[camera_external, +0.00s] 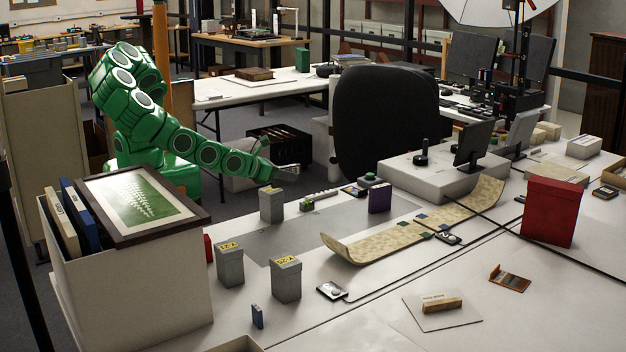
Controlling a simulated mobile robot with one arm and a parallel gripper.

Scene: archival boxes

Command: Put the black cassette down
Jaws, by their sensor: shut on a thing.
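My green arm reaches over the back edge of the long white table, and my gripper (288,173) is above that edge, left of the black office chair. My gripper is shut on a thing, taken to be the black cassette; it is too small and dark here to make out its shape. Below my gripper is a grey work area (340,238) on the table. A grey box (271,206) stands just below and left of my gripper.
Two grey boxes with yellow labels (230,265) (286,280) stand at the front left. A framed picture (140,208) tops the large box at left. Grey surface between them is bare.

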